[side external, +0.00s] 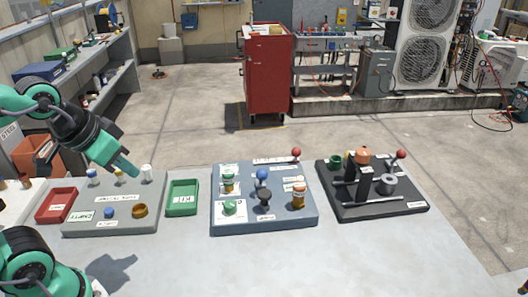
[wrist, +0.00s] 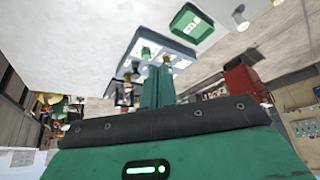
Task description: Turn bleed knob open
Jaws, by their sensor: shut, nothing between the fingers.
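My gripper (side external: 130,168) hangs at the left, above the grey panel with small bottles, and is shut and empty. Its closed fingers also show in the wrist view (wrist: 158,88). The blue-grey middle panel (side external: 222,226) carries several knobs and stands well to the right of my gripper. On it are a green-capped knob (side external: 228,182), a flat green knob (side external: 233,207), a blue ball handle (side external: 262,174), a dark knob (side external: 264,194), an orange knob (side external: 298,197) and a red ball lever (side external: 295,152). The labels are too small to read, so I cannot tell which is the bleed knob.
A green tray (side external: 182,210) lies between the two panels. A red tray (side external: 56,206) is at the far left, beside the grey panel (side external: 85,225). A black fixture (side external: 400,206) with rods and an orange knob stands at the right.

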